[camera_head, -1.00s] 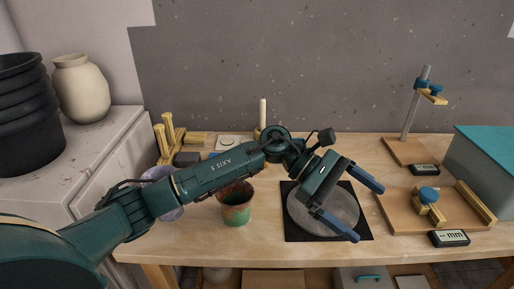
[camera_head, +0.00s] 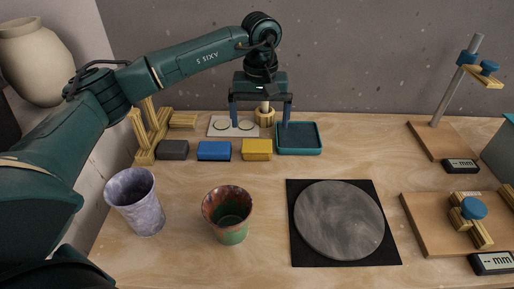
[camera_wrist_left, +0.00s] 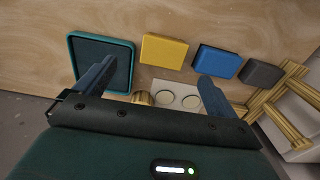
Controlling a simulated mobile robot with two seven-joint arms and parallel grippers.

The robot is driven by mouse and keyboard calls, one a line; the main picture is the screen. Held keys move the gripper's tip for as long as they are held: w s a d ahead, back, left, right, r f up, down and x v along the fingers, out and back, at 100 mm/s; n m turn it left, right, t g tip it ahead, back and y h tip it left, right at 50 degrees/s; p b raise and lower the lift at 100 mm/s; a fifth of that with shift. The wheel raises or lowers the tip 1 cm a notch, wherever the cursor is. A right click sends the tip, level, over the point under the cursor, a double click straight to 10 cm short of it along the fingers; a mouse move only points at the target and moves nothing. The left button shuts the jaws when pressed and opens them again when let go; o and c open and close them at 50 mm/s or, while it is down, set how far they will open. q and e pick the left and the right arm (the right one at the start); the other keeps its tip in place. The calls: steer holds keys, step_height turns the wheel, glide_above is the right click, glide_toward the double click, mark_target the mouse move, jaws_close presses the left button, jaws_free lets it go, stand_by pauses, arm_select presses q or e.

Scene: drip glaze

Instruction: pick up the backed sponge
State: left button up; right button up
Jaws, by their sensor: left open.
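Three small blocks stand in a row near the back of the table: a grey one (camera_head: 173,150), a blue one (camera_head: 214,151) and a yellow one (camera_head: 257,150). I cannot tell for sure which is the backed sponge. My left gripper (camera_head: 259,126) is open and empty, pointing down just behind the yellow block. In the left wrist view the yellow block (camera_wrist_left: 164,51) lies ahead of the gap between the fingers (camera_wrist_left: 156,70). The blue block (camera_wrist_left: 216,62) and grey block (camera_wrist_left: 260,74) lie to its right. My right gripper is not in view.
A teal tray (camera_head: 300,153) sits close right of the yellow block. A white plate with two discs (camera_head: 218,133) and a wooden rack (camera_head: 146,138) are behind. A purple cup (camera_head: 135,203), a glazed cup (camera_head: 229,217) and a grey disc (camera_head: 338,220) stand in front.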

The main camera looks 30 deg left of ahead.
mark_target(257, 145)
arm_select(q)
steer(key=f, duration=0.5)
steer(key=f+p, duration=0.1)
steer(key=f, duration=0.1)
steer(key=shift+s+a+f, duration=0.1)
steer(key=shift+a+f, duration=0.1)
steer(key=shift+a, duration=0.15)
steer(key=c, duration=1)
step_height(257, 145, up, 10)
steer(key=shift+r+b, duration=0.1)
steer(key=shift+b, duration=0.35)
steer(key=shift+c, duration=0.2)
steer(key=o, duration=0.3)
steer(key=shift+c, duration=1.1)
